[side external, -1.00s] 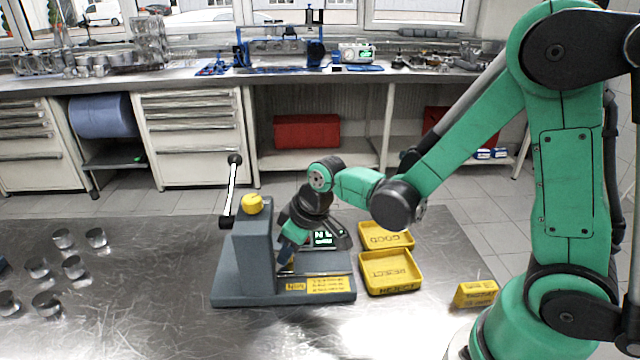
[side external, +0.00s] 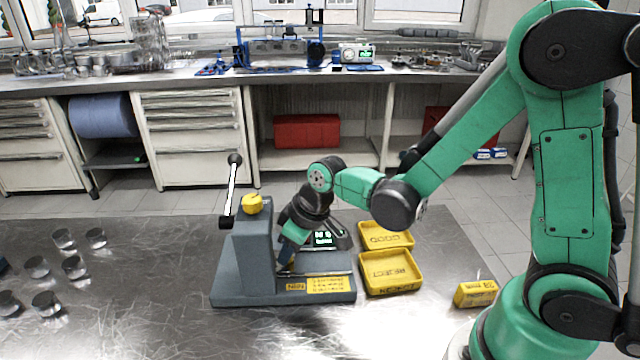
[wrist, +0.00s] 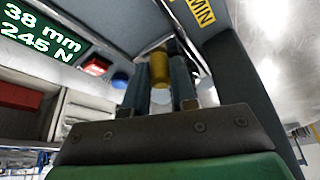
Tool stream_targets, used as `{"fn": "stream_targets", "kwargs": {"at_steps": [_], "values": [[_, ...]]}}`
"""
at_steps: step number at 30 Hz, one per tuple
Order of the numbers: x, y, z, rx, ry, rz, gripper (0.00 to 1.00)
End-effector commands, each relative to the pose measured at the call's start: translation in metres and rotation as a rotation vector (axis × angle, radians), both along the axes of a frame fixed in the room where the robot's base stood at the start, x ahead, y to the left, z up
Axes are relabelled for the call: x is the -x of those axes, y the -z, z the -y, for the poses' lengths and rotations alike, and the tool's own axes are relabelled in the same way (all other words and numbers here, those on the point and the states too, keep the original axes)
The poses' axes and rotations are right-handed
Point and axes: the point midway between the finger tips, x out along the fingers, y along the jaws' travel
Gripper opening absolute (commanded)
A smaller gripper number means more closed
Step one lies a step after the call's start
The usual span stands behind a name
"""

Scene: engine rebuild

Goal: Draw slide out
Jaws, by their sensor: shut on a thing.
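A grey bench tester (side external: 252,262) with an upright column, a yellow cap (side external: 252,204) and a black-knobbed lever (side external: 232,186) stands on the metal table. My gripper (side external: 286,266) reaches low beside the column, just above the base. In the wrist view, my gripper (wrist: 160,72) is shut on a small brass-coloured knob (wrist: 159,70), which sits between the dark fingers. I take the knob to be the slide's handle; the slide itself is mostly hidden. The tester's display (wrist: 40,32) reads 38 mm and 245 N.
A yellow GOOD tray (side external: 386,237) and a REJECT tray (side external: 390,273) stand right of the tester, close to its base. A yellow block (side external: 476,293) lies further right. Several metal cylinders (side external: 75,267) stand at the left. The front of the table is clear.

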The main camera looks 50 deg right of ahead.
Motion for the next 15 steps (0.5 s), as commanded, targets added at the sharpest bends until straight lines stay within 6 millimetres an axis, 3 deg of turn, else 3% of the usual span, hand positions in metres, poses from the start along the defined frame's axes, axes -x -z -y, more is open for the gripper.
{"fn": "stream_targets", "kwargs": {"at_steps": [10,15], "values": [[0.048,0.000,0.051,0.000,0.011,0.001,0.00],[0.064,0.000,0.066,0.001,0.006,0.002,0.00]]}}
